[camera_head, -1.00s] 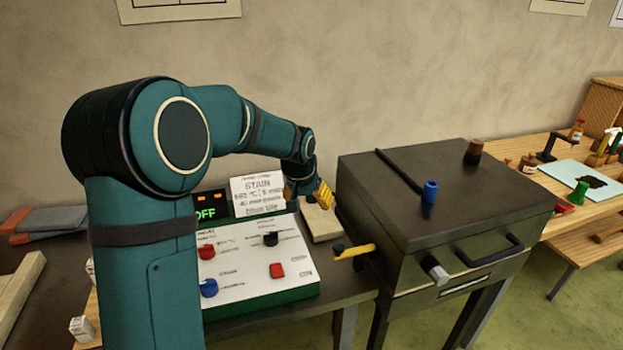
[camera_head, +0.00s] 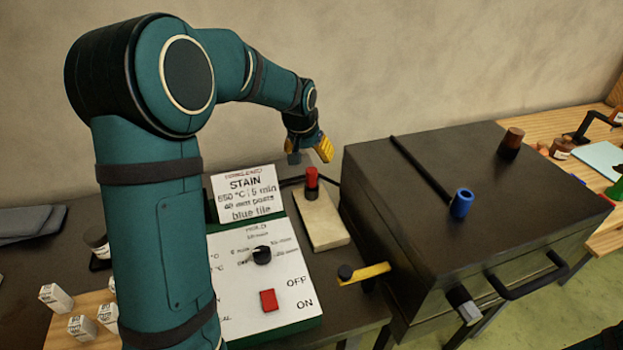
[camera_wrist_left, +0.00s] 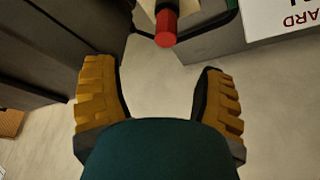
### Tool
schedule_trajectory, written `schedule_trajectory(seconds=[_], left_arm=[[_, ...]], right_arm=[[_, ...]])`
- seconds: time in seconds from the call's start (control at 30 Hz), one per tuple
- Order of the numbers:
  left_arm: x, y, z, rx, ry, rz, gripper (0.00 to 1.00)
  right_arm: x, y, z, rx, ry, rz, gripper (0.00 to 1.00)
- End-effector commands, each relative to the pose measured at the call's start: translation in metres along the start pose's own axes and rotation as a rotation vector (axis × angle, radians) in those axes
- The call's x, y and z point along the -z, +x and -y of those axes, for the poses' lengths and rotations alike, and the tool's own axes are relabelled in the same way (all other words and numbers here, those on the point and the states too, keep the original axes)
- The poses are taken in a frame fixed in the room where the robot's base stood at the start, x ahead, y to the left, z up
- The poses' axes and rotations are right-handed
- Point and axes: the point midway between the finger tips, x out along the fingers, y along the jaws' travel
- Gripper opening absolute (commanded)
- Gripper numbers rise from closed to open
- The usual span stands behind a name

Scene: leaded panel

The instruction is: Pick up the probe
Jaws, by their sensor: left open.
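A short upright piece with a red top and dark lower part (camera_head: 312,180), which I take to be the probe, stands on a pale block (camera_head: 318,222) between the control panel and the dark kiln. In the left wrist view its red end (camera_wrist_left: 166,30) shows beyond the fingertips, at the top middle, with a dark cord near it. My left gripper (camera_head: 309,153) is above and behind it in the head view, apart from it. Its yellow fingers (camera_wrist_left: 158,75) are spread with nothing between them. My right gripper is not in view.
The kiln (camera_head: 450,180) stands close on the right, with a blue-ended rod (camera_head: 461,203) and a brown plug (camera_head: 511,143) on top. A yellow lever (camera_head: 363,273) sticks out from its left side. The control panel (camera_head: 262,285) and its sign (camera_head: 246,194) stand left of the block.

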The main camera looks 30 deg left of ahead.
Motion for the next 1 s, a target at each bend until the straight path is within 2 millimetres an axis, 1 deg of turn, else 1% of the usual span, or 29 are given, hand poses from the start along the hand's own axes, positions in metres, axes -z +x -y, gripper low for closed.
schedule_trajectory(seconds=[0.03,0.1,0.3,0.4,0.57,0.67,0.9,1.0], left_arm=[[-0.002,0.011,0.000,0.001,0.000,0.005,0.70],[-0.002,0.026,0.001,0.002,-0.001,0.005,0.70],[-0.002,0.060,0.001,0.002,-0.001,0.003,0.70],[-0.002,0.070,0.001,0.001,-0.002,0.003,0.70],[-0.001,0.076,0.002,0.000,-0.001,0.001,0.70],[-0.002,0.084,0.003,0.001,0.000,0.001,0.70],[-0.006,0.117,0.009,0.002,-0.001,0.003,0.70],[-0.005,0.126,0.009,0.001,-0.001,0.001,0.70]], right_arm=[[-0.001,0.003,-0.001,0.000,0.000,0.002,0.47],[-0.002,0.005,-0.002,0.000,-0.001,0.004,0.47],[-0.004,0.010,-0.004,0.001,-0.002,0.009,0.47],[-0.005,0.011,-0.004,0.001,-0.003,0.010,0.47],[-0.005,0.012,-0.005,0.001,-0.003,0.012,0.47],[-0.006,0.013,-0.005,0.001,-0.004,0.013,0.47],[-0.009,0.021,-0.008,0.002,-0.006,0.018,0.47],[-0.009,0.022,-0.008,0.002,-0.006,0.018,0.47]])
